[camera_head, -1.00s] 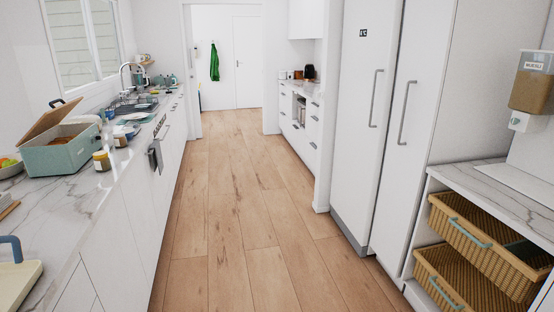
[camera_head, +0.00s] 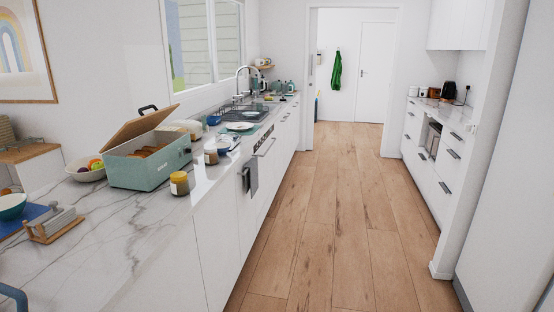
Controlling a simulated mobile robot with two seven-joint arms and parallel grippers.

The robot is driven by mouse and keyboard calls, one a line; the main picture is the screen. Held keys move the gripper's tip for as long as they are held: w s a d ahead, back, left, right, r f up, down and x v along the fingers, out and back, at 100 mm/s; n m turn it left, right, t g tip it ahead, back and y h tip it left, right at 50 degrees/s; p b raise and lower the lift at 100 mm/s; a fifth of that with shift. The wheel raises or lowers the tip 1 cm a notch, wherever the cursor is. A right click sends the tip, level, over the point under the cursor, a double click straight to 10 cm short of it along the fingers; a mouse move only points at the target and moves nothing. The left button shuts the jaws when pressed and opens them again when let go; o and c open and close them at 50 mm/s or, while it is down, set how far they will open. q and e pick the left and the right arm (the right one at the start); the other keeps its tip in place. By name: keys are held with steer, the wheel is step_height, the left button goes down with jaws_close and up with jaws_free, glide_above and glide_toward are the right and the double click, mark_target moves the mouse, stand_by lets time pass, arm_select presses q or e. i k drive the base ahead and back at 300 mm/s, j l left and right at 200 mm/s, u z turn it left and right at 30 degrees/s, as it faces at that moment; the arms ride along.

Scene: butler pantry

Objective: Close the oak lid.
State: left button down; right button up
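A teal bread box (camera_head: 140,170) stands on the left marble counter, with brown bread visible inside. Its oak lid (camera_head: 140,126) is open and tilted, raised toward the left, with a dark handle (camera_head: 148,109) near its upper edge. Neither of my grippers shows in the head view.
The marble counter (camera_head: 110,232) is bare in front of the box. A sink (camera_head: 252,113) lies farther back. The wooden floor (camera_head: 335,200) of the aisle is clear.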

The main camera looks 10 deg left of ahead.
mark_target(130, 129)
steer(key=i+u, duration=0.15)
steer(key=i, duration=0.35)
steer(key=i+l+u, duration=0.1)
steer(key=i, duration=0.45)
steer(key=i+l+u, duration=0.15)
steer(key=i, duration=0.35)
steer(key=l, duration=0.1)
